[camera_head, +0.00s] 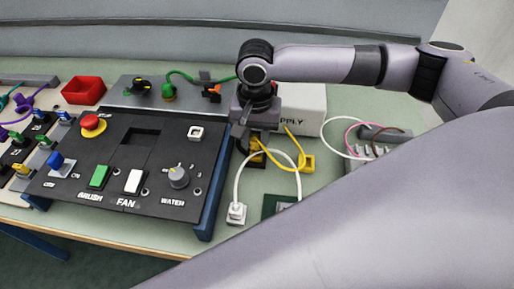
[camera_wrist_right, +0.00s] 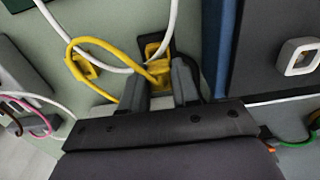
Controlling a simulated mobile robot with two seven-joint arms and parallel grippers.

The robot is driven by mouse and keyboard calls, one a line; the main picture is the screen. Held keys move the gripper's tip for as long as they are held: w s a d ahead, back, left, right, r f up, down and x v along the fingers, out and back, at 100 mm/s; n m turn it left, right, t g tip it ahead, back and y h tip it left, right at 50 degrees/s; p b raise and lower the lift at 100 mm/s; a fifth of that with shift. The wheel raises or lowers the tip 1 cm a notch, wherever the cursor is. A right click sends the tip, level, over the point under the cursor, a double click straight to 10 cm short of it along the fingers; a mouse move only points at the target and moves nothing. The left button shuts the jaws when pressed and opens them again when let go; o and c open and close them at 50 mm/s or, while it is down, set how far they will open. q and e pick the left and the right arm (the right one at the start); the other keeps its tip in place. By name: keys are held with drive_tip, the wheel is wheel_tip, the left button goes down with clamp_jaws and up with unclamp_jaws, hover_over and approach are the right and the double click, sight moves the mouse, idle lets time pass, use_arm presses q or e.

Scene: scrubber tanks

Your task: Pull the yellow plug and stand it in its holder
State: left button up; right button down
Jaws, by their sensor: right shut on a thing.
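The yellow plug (camera_wrist_right: 158,70) is between the fingers of my right gripper (camera_wrist_right: 160,88), which is shut on it. In the head view my right gripper (camera_head: 256,138) points down beside the black panel, and the plug shows only partly below it. Yellow and dark parts lie directly beyond the plug; I cannot tell whether it is seated in them. A yellow cable loops from the plug. A small yellow block (camera_head: 308,163) with an opening stands right of the gripper, apart from the plug; it also shows in the wrist view (camera_wrist_right: 86,68). My left gripper is out of view.
The black panel (camera_head: 120,190) with buttons and a knob is left of the gripper. A white supply box (camera_head: 305,105) stands behind it. A white cable (camera_head: 240,178) arches close by to a white connector (camera_head: 236,212). A red tray (camera_head: 83,90) is far left.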

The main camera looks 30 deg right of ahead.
sight(256, 139)
drive_tip(key=shift+s+r, duration=0.15)
drive_tip(key=shift+s, duration=0.1)
drive_tip(key=shift+w+r, duration=0.15)
drive_tip(key=shift+r, duration=1.25)
drive_tip(key=s+d, duration=0.7)
drive_tip(key=d, duration=0.2)
drive_tip(key=shift+s+d, duration=0.2)
drive_tip(key=shift+d, duration=0.05)
drive_tip(key=shift+f, duration=0.1)
